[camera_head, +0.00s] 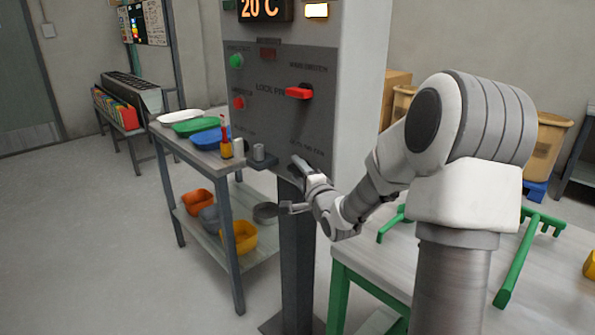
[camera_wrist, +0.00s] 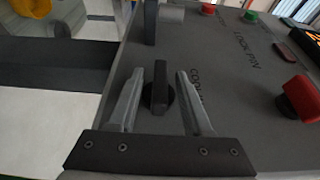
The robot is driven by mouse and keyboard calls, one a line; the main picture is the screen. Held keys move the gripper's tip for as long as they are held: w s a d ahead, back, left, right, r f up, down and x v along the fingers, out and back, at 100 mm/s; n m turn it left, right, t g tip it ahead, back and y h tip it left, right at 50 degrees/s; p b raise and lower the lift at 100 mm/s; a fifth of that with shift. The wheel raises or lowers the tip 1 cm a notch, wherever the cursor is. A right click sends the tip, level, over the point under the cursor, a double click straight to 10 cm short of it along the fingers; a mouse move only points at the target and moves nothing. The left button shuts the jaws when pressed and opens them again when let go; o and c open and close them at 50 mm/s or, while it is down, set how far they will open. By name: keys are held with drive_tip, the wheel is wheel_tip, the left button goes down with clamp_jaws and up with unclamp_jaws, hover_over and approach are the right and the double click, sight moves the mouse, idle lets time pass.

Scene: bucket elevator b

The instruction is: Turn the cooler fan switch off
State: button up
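The cooler fan switch is a black rotary knob (camera_wrist: 158,88) on the grey panel, with a partly hidden label beginning "COOL" beside it. Its raised grip lies roughly lengthwise between my fingers in the wrist view. My gripper (camera_wrist: 160,78) is open, with one finger on each side of the knob and a visible gap on both sides. In the head view my gripper (camera_head: 293,187) is at the lower part of the control panel (camera_head: 270,120), and the knob cannot be made out there.
A red lock pin handle (camera_head: 299,92) juts out above. A side table (camera_head: 218,158) with dishes stands left of the panel. A table with green frames (camera_head: 516,262) is at right.

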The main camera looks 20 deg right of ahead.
clamp_jaws()
